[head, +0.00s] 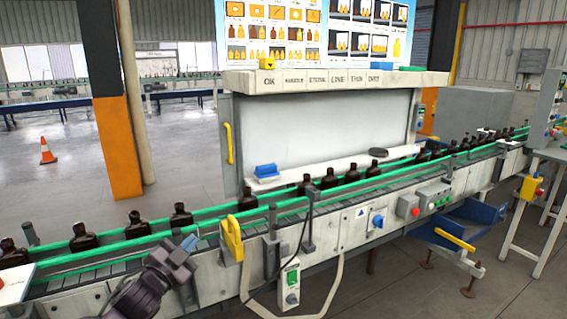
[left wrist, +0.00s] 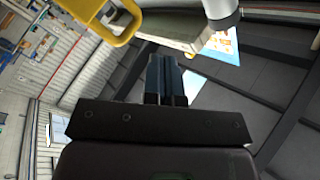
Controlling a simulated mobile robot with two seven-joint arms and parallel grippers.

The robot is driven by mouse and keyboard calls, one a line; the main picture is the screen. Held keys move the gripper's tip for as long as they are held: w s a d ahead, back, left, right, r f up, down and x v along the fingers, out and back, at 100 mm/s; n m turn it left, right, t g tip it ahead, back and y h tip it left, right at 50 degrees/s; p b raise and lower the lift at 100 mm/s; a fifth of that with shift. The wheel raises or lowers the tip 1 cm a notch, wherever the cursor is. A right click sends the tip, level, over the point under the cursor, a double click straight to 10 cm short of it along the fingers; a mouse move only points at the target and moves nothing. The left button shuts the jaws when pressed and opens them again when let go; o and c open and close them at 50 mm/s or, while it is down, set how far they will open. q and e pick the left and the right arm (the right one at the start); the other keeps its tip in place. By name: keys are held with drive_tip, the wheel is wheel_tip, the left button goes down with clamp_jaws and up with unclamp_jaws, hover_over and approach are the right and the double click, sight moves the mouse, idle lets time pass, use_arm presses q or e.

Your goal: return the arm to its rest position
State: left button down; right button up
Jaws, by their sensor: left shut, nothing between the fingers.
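My left gripper (head: 190,243) is in front of the conveyor at the lower left of the head view. In the left wrist view its two fingers (left wrist: 165,78) are together with nothing between them. Several dark amber bottles stand upright in a row on the conveyor (head: 110,258), such as one bottle (head: 181,217) just behind the gripper and another bottle (head: 83,238) further left. The gripper appears apart from the bottles. My right gripper is not in either view.
Green guide rails (head: 140,231) run along the conveyor. A yellow handle (head: 232,238) sticks up on its near side, right of my gripper. A blue tray (head: 470,215) juts out at the right. An orange post (head: 118,148) and a traffic cone (head: 47,151) stand behind.

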use_arm(q)
drive_tip(key=s+a+f+n+g+y, duration=0.3)
drive_tip(key=s+f+n, duration=0.2)
drive_tip(key=s+f, duration=0.9)
drive_tip(key=s+a+f+n+g+y, duration=0.3)
drive_tip(key=s+f+n, duration=0.3)
drive_tip(key=s+f, duration=0.8)
drive_tip(key=s, duration=0.4)
drive_tip(key=shift+s+y, duration=0.2)
drive_tip(key=shift+y, duration=0.2)
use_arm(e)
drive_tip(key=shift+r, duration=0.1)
use_arm(q)
drive_tip(key=shift+d, duration=0.1)
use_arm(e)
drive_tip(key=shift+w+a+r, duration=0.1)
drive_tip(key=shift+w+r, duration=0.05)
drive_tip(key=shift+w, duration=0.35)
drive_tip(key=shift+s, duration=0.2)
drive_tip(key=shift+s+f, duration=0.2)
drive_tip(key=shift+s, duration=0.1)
